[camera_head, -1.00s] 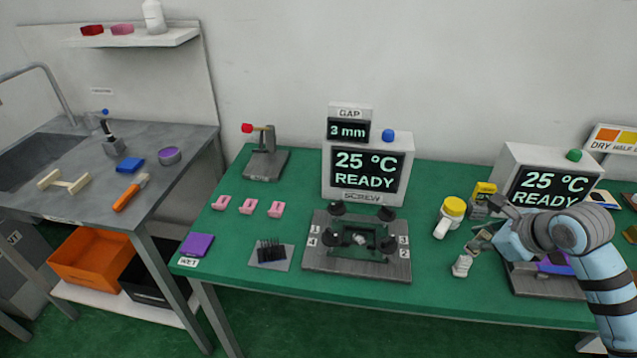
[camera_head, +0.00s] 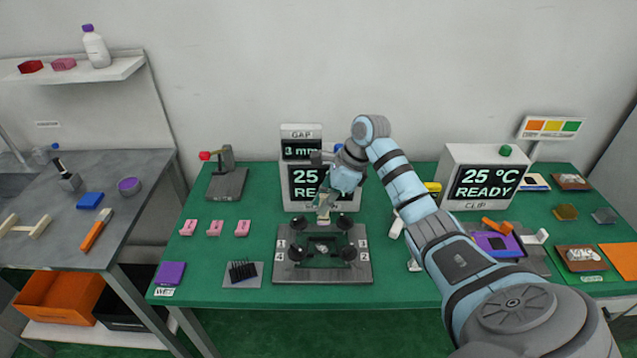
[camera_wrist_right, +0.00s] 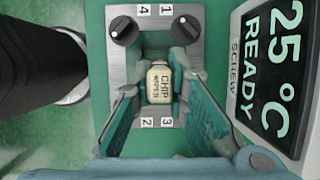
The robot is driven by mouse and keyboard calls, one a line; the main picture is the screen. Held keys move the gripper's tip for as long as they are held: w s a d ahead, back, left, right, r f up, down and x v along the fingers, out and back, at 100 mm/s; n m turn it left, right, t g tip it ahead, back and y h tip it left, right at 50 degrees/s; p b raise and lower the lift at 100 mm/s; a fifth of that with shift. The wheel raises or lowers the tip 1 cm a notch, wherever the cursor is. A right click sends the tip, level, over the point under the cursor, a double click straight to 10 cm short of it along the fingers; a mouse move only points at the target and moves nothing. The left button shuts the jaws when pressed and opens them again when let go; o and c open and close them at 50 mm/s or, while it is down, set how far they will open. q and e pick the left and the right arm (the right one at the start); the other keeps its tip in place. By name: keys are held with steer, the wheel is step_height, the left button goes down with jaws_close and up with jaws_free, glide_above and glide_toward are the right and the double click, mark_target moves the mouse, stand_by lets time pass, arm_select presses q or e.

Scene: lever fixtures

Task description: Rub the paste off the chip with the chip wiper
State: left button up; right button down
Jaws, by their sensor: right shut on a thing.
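My right gripper (camera_head: 323,208) is shut on the chip wiper (camera_wrist_right: 160,84), a small cream block labelled CHIP WIPER. It hangs above the back part of the grey fixture plate (camera_head: 284,273), in front of the SCREW display. The chip area (camera_head: 322,249), in the middle of the plate, carries a pale grey patch that looks like paste. The wiper appears above and behind that patch, apart from it. In the wrist view the wiper and fingers hide the plate's middle. My left gripper is not in view.
Black knobs (camera_head: 294,253) stand at the plate's corners. The SCREW display (camera_head: 300,181) stands close behind. A pin block (camera_head: 243,272), pink clips (camera_head: 215,228) and a purple WET pad (camera_head: 170,273) lie to the left. The CLIP display (camera_head: 485,182) and its fixture stand right.

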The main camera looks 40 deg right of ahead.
mark_target(326, 225)
steer(key=shift+a+r, duration=0.25)
steer(key=shift+a, duration=0.05)
steer(key=shift+a+f+b, duration=0.1)
steer(key=shift+f+b, duration=0.05)
steer(key=shift+b, duration=0.15)
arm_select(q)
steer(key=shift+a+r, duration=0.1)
arm_select(e)
steer(key=shift+s, duration=0.1)
steer(key=shift+f, duration=0.1)
steer(key=shift+f+b, duration=0.35)
steer(key=shift+b, duration=0.05)
arm_select(q)
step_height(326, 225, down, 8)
steer(key=b, duration=0.7)
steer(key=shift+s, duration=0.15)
arm_select(e)
step_height(326, 225, down, 9)
steer(key=shift+r, duration=0.2)
arm_select(q)
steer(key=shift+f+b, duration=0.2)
steer(key=shift+b, duration=0.1)
arm_select(e)
steer(key=shift+f, duration=0.3)
steer(key=shift+d, duration=0.25)
